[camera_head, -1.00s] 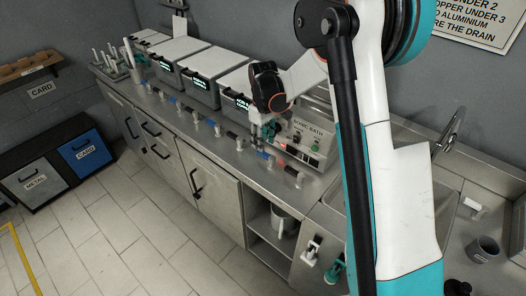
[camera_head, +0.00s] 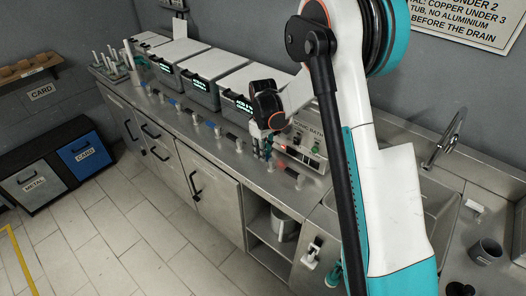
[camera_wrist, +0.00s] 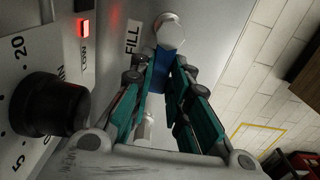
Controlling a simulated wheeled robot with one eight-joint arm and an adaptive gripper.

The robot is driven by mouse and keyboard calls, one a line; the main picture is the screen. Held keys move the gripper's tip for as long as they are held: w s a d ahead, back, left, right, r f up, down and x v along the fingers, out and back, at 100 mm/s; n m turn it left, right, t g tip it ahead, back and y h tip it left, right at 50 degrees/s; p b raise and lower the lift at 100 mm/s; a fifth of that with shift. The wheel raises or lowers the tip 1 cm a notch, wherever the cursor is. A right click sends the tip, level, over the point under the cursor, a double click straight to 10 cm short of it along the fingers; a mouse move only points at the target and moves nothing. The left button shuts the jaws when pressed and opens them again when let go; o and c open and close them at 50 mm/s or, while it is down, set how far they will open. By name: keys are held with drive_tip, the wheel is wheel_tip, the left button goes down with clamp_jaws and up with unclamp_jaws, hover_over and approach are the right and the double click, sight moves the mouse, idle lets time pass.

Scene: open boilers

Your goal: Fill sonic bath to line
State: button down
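The sonic bath (camera_head: 309,140) stands on the steel counter, its grey front panel carrying a label, a dial and lit indicators. My gripper (camera_wrist: 168,68), also in the head view (camera_head: 262,156), points at this handle. Its teal fingers are apart, one on either side of the blue handle; contact is unclear. The bath's water level and line are hidden.
Several lidded tanks (camera_head: 200,63) line the counter to the left, with small blue and black handles along the front edge. A sink with a tap (camera_head: 445,140) and a grey cup (camera_head: 487,251) are at the right. The floor in front is clear.

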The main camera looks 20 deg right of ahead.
drive_tip(key=shift+a, duration=0.1)
drive_tip(key=n, duration=0.1)
drive_tip(key=n+b, duration=0.1)
drive_tip(key=n, duration=0.1)
drive_tip(key=shift+s+a+f, duration=0.1)
drive_tip(key=shift+s+a, duration=0.25)
drive_tip(key=shift+s, duration=0.05)
drive_tip(key=n, duration=0.2)
drive_tip(key=s+n+b, duration=0.1)
drive_tip(key=shift+a+n, duration=0.35)
drive_tip(key=shift+n, duration=0.05)
drive_tip(key=n, duration=0.1)
drive_tip(key=s+n+b, duration=0.1)
drive_tip(key=n, duration=0.1)
drive_tip(key=shift+s+a, duration=0.15)
drive_tip(key=shift+s+n+b, duration=0.25)
drive_tip(key=shift+s+n, duration=0.05)
drive_tip(key=shift+n, duration=0.6)
drive_tip(key=shift+s+n+b, duration=0.25)
drive_tip(key=shift+n, duration=0.65)
drive_tip(key=c, duration=1.5)
unclamp_jaws()
